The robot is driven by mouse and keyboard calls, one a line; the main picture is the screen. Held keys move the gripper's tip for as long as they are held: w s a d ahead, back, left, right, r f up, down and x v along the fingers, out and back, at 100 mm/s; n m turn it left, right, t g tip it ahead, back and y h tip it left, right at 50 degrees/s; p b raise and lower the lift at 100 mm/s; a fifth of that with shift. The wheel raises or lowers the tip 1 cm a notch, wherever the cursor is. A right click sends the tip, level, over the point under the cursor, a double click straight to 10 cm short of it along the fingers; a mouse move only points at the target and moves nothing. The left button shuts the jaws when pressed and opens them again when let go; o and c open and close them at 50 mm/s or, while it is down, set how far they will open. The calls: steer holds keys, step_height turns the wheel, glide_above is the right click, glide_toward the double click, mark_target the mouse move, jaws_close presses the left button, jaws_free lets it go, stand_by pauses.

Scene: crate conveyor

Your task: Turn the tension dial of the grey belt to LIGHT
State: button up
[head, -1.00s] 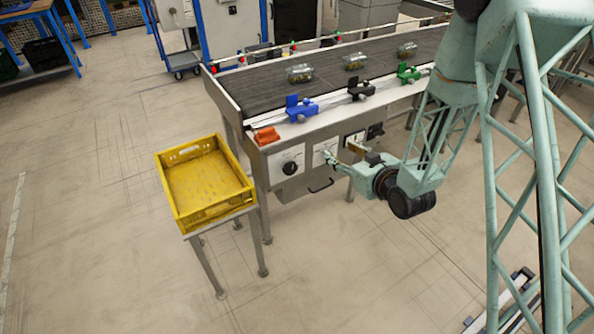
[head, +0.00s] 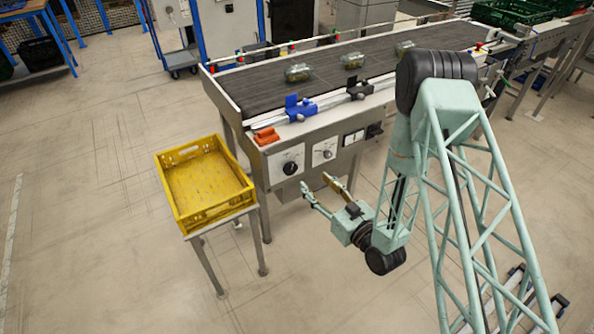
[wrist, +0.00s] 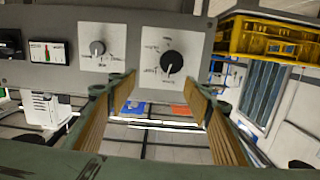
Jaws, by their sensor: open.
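The grey belt (head: 265,85) runs along the top of the conveyor. Its front panel carries two dial plates. The left plate has a large black dial (head: 290,168); the right one has a smaller grey dial (head: 327,154). In the wrist view, the black dial (wrist: 172,63) is right of centre, its light mark pointing down and slightly left, and the grey dial (wrist: 97,47) is to its left. The plates' lettering is too small to read surely. My gripper (head: 316,183) is open and empty, in front of and below the plates, apart from both dials; its fingers (wrist: 160,90) spread below the black dial.
A yellow crate (head: 247,190) stands on a small table left of the panel. Blue (head: 299,108) and black (head: 359,89) clamps and an orange piece (head: 266,136) sit along the belt's front edge. Several clear packs lie on the belt. Floor in front is open.

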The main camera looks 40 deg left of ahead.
mark_target(292, 169)
steer(key=shift+s+d+f+y, duration=0.1)
steer(key=shift+s+f+y, duration=0.1)
steer(key=shift+s+f, duration=0.45)
steer(key=shift+s+d+f+y, duration=0.1)
steer(key=shift+s+f+y, duration=0.1)
steer(key=shift+s+f, duration=0.45)
steer(key=shift+s+r, duration=0.1)
steer(key=shift+r, duration=0.1)
steer(key=shift+b+x, duration=0.85)
steer(key=shift+x, duration=6)
steer(key=shift+c, duration=0.2)
steer(key=c, duration=0.8)
